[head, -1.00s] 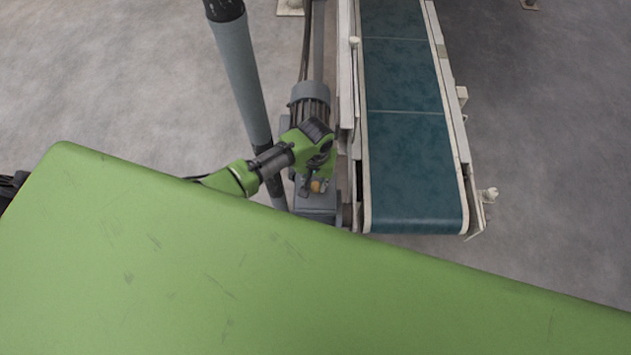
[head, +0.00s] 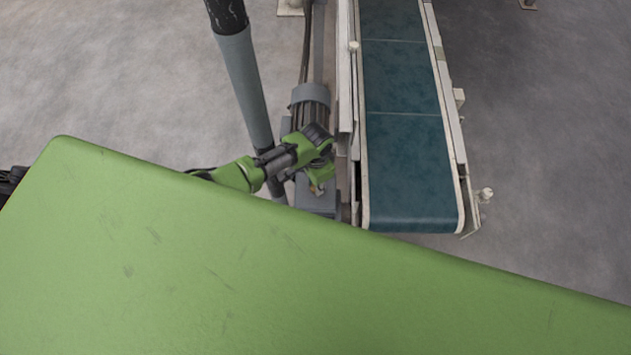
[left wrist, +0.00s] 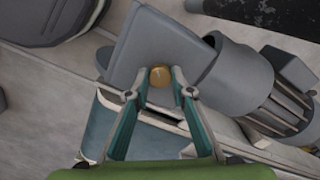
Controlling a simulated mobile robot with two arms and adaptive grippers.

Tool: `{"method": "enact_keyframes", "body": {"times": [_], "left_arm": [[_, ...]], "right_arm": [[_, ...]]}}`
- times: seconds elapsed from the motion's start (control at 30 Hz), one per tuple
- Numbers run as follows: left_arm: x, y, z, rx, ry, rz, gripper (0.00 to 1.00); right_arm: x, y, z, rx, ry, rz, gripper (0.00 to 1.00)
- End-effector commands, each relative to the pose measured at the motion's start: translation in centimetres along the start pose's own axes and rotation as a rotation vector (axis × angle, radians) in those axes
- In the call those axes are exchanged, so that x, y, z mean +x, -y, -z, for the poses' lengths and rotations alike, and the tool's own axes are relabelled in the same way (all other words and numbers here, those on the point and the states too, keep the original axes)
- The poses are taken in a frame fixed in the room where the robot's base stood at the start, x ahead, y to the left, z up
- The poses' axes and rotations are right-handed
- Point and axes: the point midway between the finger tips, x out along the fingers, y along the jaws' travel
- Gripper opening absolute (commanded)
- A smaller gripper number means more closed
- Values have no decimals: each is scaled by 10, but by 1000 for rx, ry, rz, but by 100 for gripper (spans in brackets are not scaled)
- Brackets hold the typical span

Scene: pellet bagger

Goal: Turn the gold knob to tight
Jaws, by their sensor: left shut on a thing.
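The gold knob (left wrist: 160,76) is a small round cap on the grey gearbox housing (left wrist: 150,45) in the left wrist view. My left gripper (left wrist: 160,80) has its two fingertips on either side of the knob and is shut on it. In the head view my left gripper (head: 318,188) is over the grey gearbox (head: 318,203) at the lower end of the motor. The knob cannot be made out there behind the wrist. My right gripper does not show.
The conveyor with its teal belt (head: 405,150) stands just right of the gearbox. The ribbed grey motor (head: 310,105) is behind it. A thick grey post (head: 240,85) rises close to my left arm. Open floor lies at the far left and right.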

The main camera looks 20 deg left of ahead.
Motion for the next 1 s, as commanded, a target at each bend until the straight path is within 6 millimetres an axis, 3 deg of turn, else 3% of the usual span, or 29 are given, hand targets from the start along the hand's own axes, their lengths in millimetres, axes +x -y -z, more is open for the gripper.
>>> {"method": "enact_keyframes", "body": {"times": [0.6,1.0], "left_arm": [[0,0,1,563,-3,1,0],[0,0,2,774,-4,1,0]], "right_arm": [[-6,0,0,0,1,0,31],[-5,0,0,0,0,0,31]]}}
